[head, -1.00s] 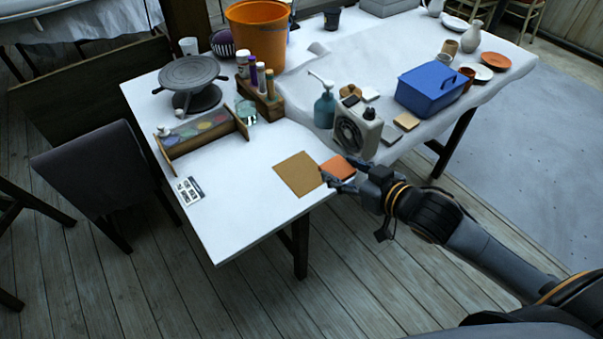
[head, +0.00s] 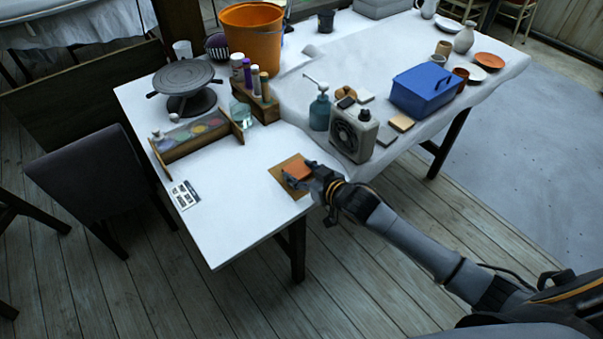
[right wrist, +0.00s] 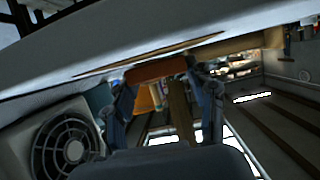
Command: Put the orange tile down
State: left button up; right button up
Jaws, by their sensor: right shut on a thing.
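The orange tile (head: 298,170) is between the fingers of my right gripper (head: 297,179) in the head view. It is over the brown square board (head: 277,178) at the front edge of the white table. My right gripper is shut on the tile; in the right wrist view the tile (right wrist: 158,70) spans the space between the two fingers (right wrist: 165,95). The board shows there as a thin tan strip (right wrist: 120,62), close to the tile. I cannot tell whether the tile touches the board. My left gripper is not in view.
A small fan heater (head: 354,132) and a teal pump bottle (head: 320,112) stand behind the gripper. A printed card (head: 183,194) and a wooden rack of colours (head: 193,137) are to the left. The white table top (head: 232,215) is bare left of the board.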

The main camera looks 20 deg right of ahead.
jog(key=shift+f, duration=0.3)
jog(key=shift+f, duration=0.15)
jog(key=o, duration=1.2)
jog(key=shift+r, duration=0.2)
jog(key=v, duration=1.2)
jog(key=shift+f, duration=0.1)
